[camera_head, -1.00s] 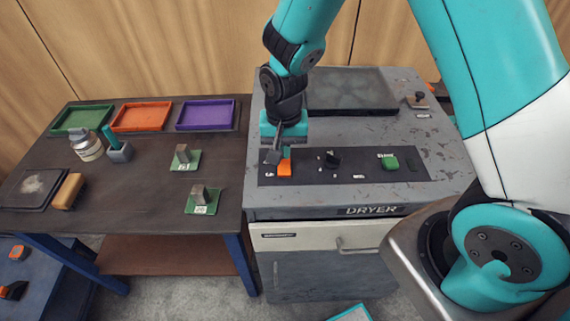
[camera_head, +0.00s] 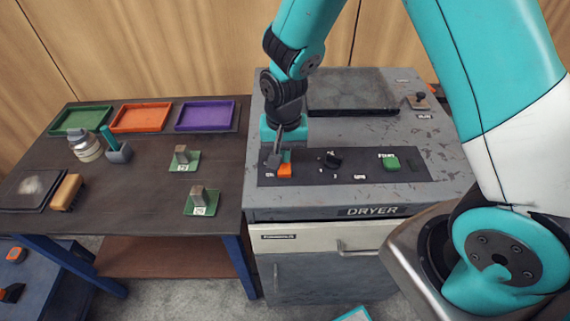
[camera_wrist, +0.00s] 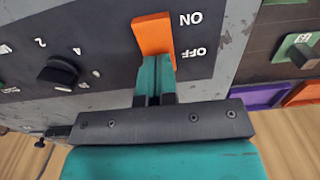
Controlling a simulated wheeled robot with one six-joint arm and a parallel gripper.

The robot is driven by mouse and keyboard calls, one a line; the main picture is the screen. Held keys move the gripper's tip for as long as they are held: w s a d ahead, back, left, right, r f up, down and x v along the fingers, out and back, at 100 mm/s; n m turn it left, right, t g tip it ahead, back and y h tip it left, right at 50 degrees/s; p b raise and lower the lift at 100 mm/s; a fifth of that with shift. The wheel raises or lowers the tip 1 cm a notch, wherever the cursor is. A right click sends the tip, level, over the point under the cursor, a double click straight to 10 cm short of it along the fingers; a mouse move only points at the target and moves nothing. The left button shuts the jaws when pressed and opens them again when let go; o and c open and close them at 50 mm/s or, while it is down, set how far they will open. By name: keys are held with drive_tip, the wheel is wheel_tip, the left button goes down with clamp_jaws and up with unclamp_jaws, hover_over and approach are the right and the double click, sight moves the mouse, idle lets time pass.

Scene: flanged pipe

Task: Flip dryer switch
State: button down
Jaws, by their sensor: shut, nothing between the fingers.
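The dryer (camera_head: 420,191) is a grey worn cabinet with a dark control panel (camera_head: 310,174) on top. Its orange rocker switch (camera_head: 286,170) is at the panel's left end. In the wrist view the orange switch (camera_wrist: 152,32) lies beside the ON and OFF labels. My gripper (camera_head: 275,160) is shut and empty, pointing down at the switch. In the wrist view its teal fingertips (camera_wrist: 154,66) meet the switch's lower end on the OFF side and hide that end. They appear to touch it.
A black knob (camera_head: 332,158) and a green start button (camera_head: 390,162) sit right of the switch. A dark plate (camera_head: 350,90) lies behind the panel. The table (camera_head: 130,165) at left bears coloured trays, a jar and green boards with metal blocks.

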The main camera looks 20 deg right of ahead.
drive_tip(key=shift+r+p, duration=2.9)
drive_tip(key=shift+r, duration=0.6)
drive_tip(key=shift+a+r, duration=0.1)
drive_tip(key=shift+r, duration=0.05)
drive_tip(key=s+a+r+n+y+b, duration=0.2)
drive_tip(key=s+r+n+b, duration=0.2)
drive_tip(key=s, duration=0.5)
drive_tip(key=s+a+r+n+y+b, duration=0.2)
drive_tip(key=s+r+n+b, duration=0.2)
drive_tip(key=s+r+n, duration=0.3)
drive_tip(key=s+r, duration=0.2)
drive_tip(key=s, duration=0.1)
drive_tip(key=shift+n, duration=0.4)
drive_tip(key=shift+a, duration=0.1)
